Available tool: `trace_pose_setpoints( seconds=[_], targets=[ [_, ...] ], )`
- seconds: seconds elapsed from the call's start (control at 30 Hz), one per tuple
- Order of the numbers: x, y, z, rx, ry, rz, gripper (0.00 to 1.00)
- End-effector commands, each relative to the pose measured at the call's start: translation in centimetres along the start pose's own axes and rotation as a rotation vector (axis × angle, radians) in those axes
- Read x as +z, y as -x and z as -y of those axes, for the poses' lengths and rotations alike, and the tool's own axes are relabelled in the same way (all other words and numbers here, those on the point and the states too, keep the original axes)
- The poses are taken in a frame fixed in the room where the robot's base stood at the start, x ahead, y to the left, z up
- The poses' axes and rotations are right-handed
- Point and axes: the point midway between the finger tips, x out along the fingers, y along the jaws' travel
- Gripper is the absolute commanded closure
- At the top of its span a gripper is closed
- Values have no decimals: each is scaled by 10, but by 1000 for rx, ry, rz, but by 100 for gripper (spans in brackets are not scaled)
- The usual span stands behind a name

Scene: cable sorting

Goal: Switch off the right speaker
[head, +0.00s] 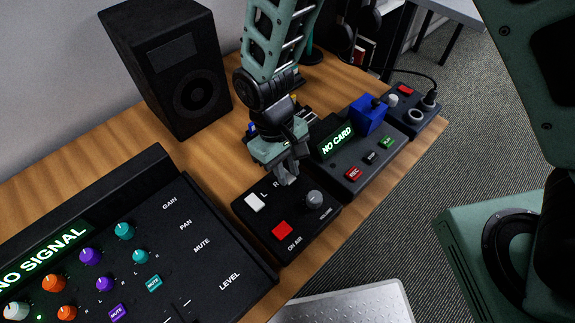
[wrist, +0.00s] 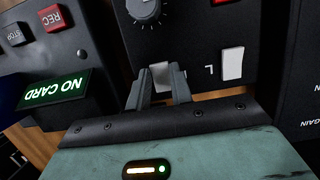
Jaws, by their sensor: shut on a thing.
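The small black speaker control box (head: 262,236) sits on the wooden desk, with a white L switch (head: 255,203), a grey volume knob (head: 314,199) and a red ON AIR button (head: 282,230). The L switch also shows in the wrist view (wrist: 232,64). My gripper (head: 288,178) is at the box's back edge, beside the R label, pointing down. In the wrist view my gripper (wrist: 162,80) has its fingers close together at the place beside the L switch.
A mixer (head: 150,240) reading NO SIGNAL lies close on the left. A recorder box (head: 350,165) reading NO CARD, with a blue block (head: 369,114) at its back, is close on the right. A black speaker (head: 165,65) stands behind. The desk's front edge is near.

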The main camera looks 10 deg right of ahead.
Motion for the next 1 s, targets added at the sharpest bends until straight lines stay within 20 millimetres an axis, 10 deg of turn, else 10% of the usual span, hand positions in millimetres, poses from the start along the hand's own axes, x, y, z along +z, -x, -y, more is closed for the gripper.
trace_pose_setpoints(
  seconds=[0.03, 0.07, 0.13, 0.57, 1.0],
  targets=[
    [0, 0, 0, 0, 0, -2, 100],
    [0, 0, 0, 0, 0, -2, 75],
    [0, 0, 0, 0, 0, -2, 56],
    [-1, 11, 0, -1, 1, -4, 56],
    [-1, 107, 0, -1, 0, -8, 56]
  ],
)
